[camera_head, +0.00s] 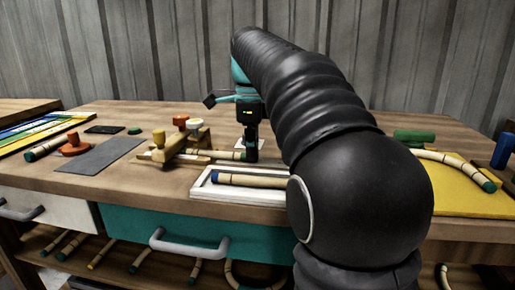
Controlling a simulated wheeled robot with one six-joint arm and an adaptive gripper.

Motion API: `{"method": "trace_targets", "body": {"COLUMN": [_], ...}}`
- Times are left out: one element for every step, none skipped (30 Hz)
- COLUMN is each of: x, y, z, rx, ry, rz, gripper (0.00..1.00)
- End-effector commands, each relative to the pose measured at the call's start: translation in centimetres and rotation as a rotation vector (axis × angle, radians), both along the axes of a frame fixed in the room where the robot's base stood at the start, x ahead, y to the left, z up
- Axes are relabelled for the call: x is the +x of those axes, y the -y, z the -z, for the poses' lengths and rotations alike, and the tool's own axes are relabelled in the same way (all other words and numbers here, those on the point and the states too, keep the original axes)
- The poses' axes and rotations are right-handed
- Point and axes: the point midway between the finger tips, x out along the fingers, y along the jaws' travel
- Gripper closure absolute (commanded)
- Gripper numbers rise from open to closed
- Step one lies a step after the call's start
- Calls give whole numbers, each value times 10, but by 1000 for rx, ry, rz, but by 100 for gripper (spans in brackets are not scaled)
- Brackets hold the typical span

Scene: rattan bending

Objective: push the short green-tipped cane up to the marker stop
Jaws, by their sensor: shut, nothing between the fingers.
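My gripper (251,152) points down at the middle of the bench, its fingers shut and empty. A short pale cane (215,154) lies behind the white-rimmed tray, its left part by the wooden jig (172,146) and its right end close to my gripper. I cannot tell whether they touch, nor the colour of that end. A small white piece (239,143) shows just behind my fingers; I cannot tell whether it is the marker stop. Another short cane (45,149) with a dark green tip lies at the left.
A white-rimmed tray (202,190) holds a blue-tipped cane (250,180) in front of my gripper. A grey mat (100,156) lies left. A yellow mat (455,197) with a curved, green-tipped cane (452,163) lies right. My arm hides the bench's right middle.

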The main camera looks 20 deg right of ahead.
Motion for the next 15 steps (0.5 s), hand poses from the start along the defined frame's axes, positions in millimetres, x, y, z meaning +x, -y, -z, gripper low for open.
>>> {"method": "trace_targets", "body": {"x": [1,2,2,2,1,1,1,0,-1,-3,-5,-7,-9,-11,-13], "y": [-3,-3,-4,-4,-3,-3,-2,-1,2,5,9,14,17,21,26], "z": [0,0,0,0,0,0,0,0,-1,-1,-1,-1,-1,-2,-2], "rx": [5,6,6,6,7,7,7,7,6,5,6,5,4,3,2], "ry": [3,4,4,4,4,4,4,4,4,3,3,2,1,2,2], "rz": [-5,-6,-7,-7,-7,-8,-8,-8,-8,-8,-6,-5,-6,-6,-5], "gripper": [100,100,100,100,100,100,100,100,100,100,100,100,100,100,100]}}
